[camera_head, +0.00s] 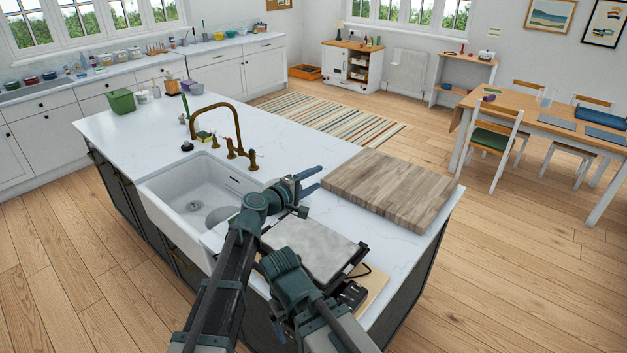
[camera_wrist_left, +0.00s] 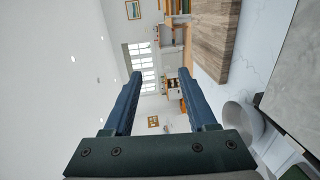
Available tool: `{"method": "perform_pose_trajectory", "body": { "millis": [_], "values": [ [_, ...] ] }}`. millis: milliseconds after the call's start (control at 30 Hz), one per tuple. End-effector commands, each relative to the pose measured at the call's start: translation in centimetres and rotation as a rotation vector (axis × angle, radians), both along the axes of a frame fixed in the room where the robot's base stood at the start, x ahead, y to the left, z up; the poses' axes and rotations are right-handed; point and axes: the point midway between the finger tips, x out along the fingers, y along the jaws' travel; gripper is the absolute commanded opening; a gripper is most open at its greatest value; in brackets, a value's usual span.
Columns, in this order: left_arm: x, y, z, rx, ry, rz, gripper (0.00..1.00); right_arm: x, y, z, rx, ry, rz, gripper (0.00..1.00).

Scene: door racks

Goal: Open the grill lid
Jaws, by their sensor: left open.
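The grill (camera_head: 312,248) lies on the island counter right of the sink. Its flat grey lid looks lowered, with a dark bar along its right edge. Part of the grill's near side is hidden behind my right arm. My left gripper (camera_head: 318,179) is open and empty, above the counter beyond the grill's far edge and apart from the lid. In the left wrist view its blue fingers (camera_wrist_left: 160,76) stand wide apart with nothing between them. A grey panel, likely the grill's, shows there at the right edge (camera_wrist_left: 296,85). My right wrist is near the grill's front; its fingers are not clear.
A large wooden board (camera_head: 390,182) lies right of the left gripper. The white sink (camera_head: 190,200) and brass faucet (camera_head: 237,128) are to the left. A green container (camera_head: 121,101) stands at the counter's far end. Bare marble lies between the faucet and the board.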

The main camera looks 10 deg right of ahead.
Motion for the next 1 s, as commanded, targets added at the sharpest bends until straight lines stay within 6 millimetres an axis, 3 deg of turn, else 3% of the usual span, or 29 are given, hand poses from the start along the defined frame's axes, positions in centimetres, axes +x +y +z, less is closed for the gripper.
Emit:
{"method": "perform_pose_trajectory", "body": {
  "millis": [367,800,1000],
  "values": [
    [-0.8,1.0,0.2,0.000,0.000,0.002,0.57,0.0,0.0,0.2,0.000,0.000,0.000,0.91],
    [-6.4,8.0,1.5,0.000,0.000,0.003,0.57,0.0,0.0,1.5,0.001,0.000,-0.003,0.91],
    [-7.9,10.0,1.8,-0.001,0.001,0.001,0.57,0.0,0.0,1.8,0.001,0.000,-0.004,0.91]
  ]
}}
